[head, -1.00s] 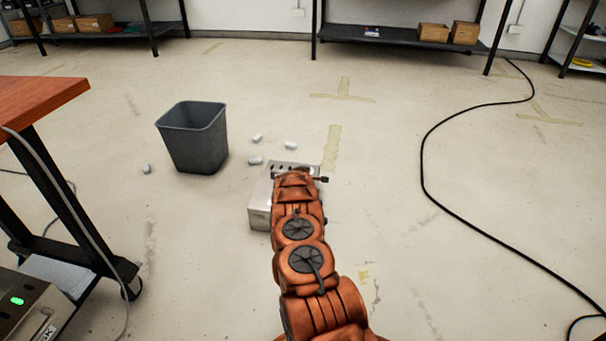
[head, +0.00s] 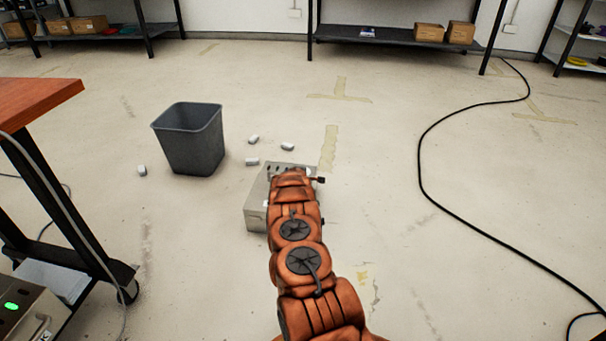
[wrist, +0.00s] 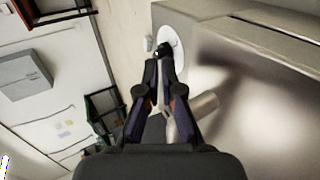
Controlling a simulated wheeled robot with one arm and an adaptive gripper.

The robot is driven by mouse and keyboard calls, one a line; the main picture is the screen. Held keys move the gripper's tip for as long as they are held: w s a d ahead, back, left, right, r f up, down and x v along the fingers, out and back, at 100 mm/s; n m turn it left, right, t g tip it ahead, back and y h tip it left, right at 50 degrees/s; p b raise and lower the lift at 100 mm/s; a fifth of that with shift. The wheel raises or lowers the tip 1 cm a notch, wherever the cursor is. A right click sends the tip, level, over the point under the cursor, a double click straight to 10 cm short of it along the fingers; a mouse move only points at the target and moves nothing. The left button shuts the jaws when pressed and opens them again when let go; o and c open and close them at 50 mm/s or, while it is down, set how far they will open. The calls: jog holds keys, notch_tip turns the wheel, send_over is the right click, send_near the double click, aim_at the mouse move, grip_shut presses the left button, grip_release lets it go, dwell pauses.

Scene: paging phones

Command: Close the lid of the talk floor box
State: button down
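A metal box (head: 256,216), which I take to be the talk floor box, stands on the floor in the middle of the head view. My arm covers much of it; a strip with dark holes shows at its far end. I cannot tell how its lid stands. In the wrist view its metal surface (wrist: 245,85) fills the right side, with a white round disc (wrist: 172,42) near its corner. My gripper (wrist: 164,52) has its fingertips together, in front of the disc; I cannot tell whether they touch it. A short metal cylinder (wrist: 205,105) shows beside the right finger. The head view hides the gripper.
A grey bin (head: 190,140) stands to the left, with several small white pieces (head: 252,161) on the floor around it. A black cable (head: 428,180) runs along the right. A desk (head: 35,100) and another metal box (head: 30,305) with a green light are at left.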

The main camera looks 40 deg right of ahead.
notch_tip(320, 180, up, 13)
jog(key=p, duration=0.7)
jog(key=shift+s+a+r, duration=0.15)
jog(key=shift+a+r, duration=0.05)
